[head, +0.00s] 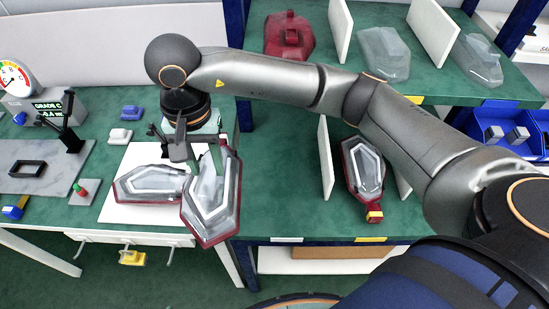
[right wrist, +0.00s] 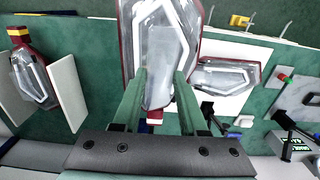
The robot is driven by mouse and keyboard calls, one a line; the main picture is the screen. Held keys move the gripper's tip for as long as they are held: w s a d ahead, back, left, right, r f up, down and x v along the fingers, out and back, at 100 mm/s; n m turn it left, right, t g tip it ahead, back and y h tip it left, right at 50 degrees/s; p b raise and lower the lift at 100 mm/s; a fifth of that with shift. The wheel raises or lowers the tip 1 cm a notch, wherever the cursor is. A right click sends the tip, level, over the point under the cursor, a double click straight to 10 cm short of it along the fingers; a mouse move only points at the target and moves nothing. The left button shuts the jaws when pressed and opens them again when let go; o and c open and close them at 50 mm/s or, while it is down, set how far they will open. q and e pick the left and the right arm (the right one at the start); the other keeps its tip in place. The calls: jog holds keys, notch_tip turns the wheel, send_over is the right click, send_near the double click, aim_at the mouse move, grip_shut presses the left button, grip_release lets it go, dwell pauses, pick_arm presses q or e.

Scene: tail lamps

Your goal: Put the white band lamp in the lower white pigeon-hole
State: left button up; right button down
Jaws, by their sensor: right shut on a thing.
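My right gripper (head: 200,150) is shut on a red-edged lamp with a clear lens (head: 210,205), which hangs tilted over the front edge of the white mat. In the right wrist view the gripper (right wrist: 158,85) grips the lamp (right wrist: 160,45) near its narrow end, where a white band (right wrist: 155,122) shows. The lower pigeon-hole with a white label (head: 286,240) has a bare green floor (head: 280,190) and lies to the right of the held lamp. My left gripper is not in view.
A second lamp (head: 145,184) lies on the white mat (head: 130,214), partly behind the held one. A yellow-band lamp (head: 365,170) lies in the neighbouring hole, past a white divider (head: 326,160). Upper holes hold other lamps (head: 382,53). A gauge stand (head: 35,95) is at left.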

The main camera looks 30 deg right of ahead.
jog(key=shift+w+d+r, duration=0.1)
jog(key=shift+w+d, duration=0.05)
jog(key=shift+w, duration=0.05)
jog(key=s+d+f+b, duration=0.1)
jog(key=d+f+b, duration=0.4)
jog(key=d+f, duration=0.7)
jog(key=shift+d+f, duration=0.35)
jog(key=shift+d, duration=0.4)
jog(key=shift+s, duration=0.1)
jog(key=shift+f, duration=0.2)
jog(key=shift+c, duration=2.2)
grip_release()
